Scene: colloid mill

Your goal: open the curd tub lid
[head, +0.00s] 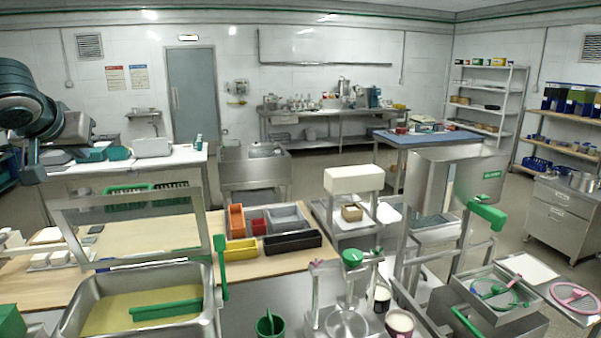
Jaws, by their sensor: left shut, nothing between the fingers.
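The curd tub (213,303) is a steel basin at the bottom left with yellowish contents and a green bar (165,309) across them. Its lid (130,228) looks like a clear panel in a metal frame. The lid stands raised at the tub's back edge, so the inside shows. A green upright handle (220,262) is at the right side of the tub. My left gripper (33,176) is at the far left, above and left of the raised lid and apart from it. It is shut and empty. My right gripper is out of view.
A wooden worktop (150,231) lies behind the lid. Orange (236,222), yellow (241,249) and black (292,242) bins stand right of it. A green block (10,322) is left of the tub, and a green cup (270,324) is to its right.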

